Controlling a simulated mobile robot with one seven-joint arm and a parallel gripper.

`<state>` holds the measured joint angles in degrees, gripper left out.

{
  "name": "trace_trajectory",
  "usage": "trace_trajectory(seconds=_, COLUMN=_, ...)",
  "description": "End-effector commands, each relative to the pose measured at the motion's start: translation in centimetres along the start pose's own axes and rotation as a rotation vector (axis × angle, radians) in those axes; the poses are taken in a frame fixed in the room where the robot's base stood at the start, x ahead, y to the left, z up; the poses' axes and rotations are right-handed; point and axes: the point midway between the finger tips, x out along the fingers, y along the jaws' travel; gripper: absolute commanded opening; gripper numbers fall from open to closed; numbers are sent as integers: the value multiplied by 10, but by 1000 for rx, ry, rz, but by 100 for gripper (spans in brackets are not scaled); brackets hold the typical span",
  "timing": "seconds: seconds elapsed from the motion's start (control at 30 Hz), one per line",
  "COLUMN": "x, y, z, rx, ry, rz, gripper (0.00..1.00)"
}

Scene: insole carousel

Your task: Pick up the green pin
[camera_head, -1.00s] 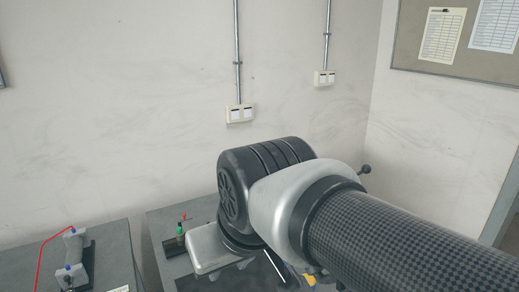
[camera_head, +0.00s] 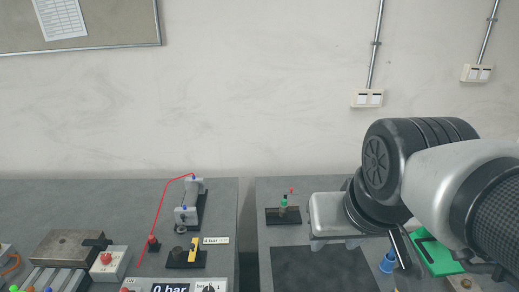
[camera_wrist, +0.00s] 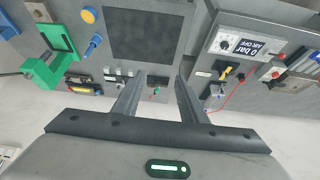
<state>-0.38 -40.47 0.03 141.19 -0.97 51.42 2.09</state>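The green pin (camera_head: 284,202) stands upright on a small dark base (camera_head: 275,217) at the back left of the right-hand table in the head view. A small red tip shows just behind it. In the wrist view, a small green and red spot (camera_wrist: 156,91), likely the pin, shows between the fingers but well beyond them. My gripper (camera_wrist: 161,78) is open, with nothing between its fingers.
A dark mat (camera_head: 318,270) lies in front of the pin. A blue knob (camera_head: 388,262) and a green part (camera_head: 437,256) are to the right. The left table (camera_head: 60,205) carries a grey cylinder fixture (camera_head: 187,214) with a red hose, beyond a gap between tables.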

Motion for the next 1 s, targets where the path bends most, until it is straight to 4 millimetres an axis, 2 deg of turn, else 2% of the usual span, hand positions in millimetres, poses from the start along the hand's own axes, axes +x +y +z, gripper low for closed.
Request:
trace_trajectory(seconds=0.13, x=13, y=2, z=-45, rx=58, ry=-24, rz=38, gripper=39)
trace_trajectory(seconds=0.27, x=37, y=1, z=-99, rx=134, ry=-36, rz=84, gripper=39)
trace_trajectory(seconds=0.4, x=75, y=-5, z=-154, rx=211, ry=-39, rz=133, gripper=39)
trace_trajectory(seconds=0.47, x=95, y=-9, z=-176, rx=244, ry=-38, rz=153, gripper=39)
trace_trajectory(seconds=0.6, x=151, y=-22, z=-221, rx=317, ry=-27, rz=195, gripper=39)
trace_trajectory(seconds=0.8, x=240, y=-46, z=-265, rx=414, ry=-1, rz=244, gripper=39)
trace_trajectory(seconds=0.9, x=277, y=-56, z=-277, rx=452, ry=14, rz=259, gripper=39)
trace_trajectory(seconds=1.0, x=301, y=-63, z=-283, rx=478, ry=26, rz=268, gripper=39)
